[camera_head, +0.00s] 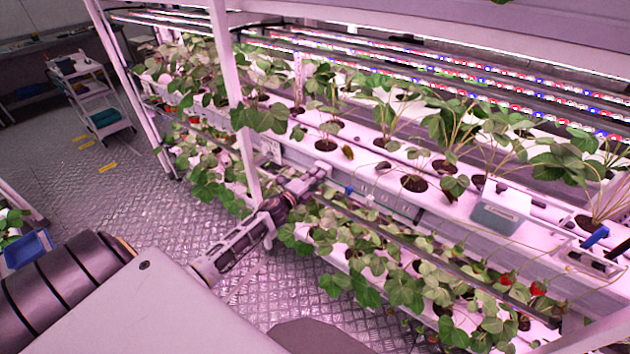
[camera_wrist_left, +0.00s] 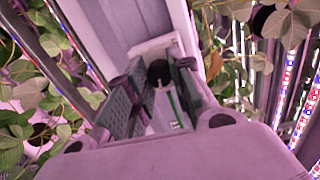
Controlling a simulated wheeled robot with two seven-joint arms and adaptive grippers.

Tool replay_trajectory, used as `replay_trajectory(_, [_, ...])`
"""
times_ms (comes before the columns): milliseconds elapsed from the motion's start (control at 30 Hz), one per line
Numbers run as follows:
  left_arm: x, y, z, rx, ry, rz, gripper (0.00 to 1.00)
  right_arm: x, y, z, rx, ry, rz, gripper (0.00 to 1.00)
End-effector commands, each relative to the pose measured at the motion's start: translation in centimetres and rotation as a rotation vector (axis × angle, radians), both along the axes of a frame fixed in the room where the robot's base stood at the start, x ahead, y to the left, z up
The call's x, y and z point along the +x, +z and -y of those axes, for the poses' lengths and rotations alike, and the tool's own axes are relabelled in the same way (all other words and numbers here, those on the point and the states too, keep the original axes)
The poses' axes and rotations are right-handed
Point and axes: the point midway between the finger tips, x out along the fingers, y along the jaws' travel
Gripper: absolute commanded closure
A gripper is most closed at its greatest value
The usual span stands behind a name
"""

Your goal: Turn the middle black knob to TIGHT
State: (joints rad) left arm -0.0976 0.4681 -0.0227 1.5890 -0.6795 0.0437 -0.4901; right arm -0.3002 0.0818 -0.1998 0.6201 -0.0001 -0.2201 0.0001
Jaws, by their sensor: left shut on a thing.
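My left gripper (camera_head: 318,172) reaches to the front face of the upper planting channel (camera_head: 400,200). In the left wrist view its two ridged finger pads (camera_wrist_left: 157,88) are shut on a round black knob (camera_wrist_left: 158,72), which sits between the tips. The knob is hidden behind the gripper in the head view. A pale plate with a green line (camera_wrist_left: 176,108) shows just below the knob in the wrist view. I cannot read any TIGHT mark or tell which way the knob is turned. My right gripper is not in view.
A small blue fitting (camera_head: 349,189) is on the channel front just right of the gripper. Strawberry plants (camera_head: 415,160) fill the upper level, with more leaves (camera_head: 370,270) below. A pale box (camera_head: 500,208) stands at the right. A cart (camera_head: 95,95) stands at the back left on open floor.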

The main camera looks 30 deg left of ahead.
Motion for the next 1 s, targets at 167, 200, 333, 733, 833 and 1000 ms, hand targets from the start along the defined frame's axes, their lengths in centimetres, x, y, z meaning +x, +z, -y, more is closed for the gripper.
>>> replay_trajectory(167, [-0.04,-0.13,0.05,0.057,0.0,0.003,1.0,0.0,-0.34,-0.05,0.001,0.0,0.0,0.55])
replay_trajectory(200, [-0.04,-0.13,0.05,0.064,-0.001,0.004,1.0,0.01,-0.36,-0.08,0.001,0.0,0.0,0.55])
replay_trajectory(333, [-0.04,-0.11,0.05,0.077,-0.001,0.004,1.0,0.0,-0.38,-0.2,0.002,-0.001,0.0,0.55])
replay_trajectory(733, [-0.04,-0.11,0.06,0.076,0.0,0.004,0.67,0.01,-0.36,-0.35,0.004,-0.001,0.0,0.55])
replay_trajectory(833, [-0.04,-0.08,0.05,0.076,-0.001,0.005,0.54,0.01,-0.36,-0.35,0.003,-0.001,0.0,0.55])
replay_trajectory(1000, [-0.02,-0.05,0.05,0.076,-0.001,0.005,0.54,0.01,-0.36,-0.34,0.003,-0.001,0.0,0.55])
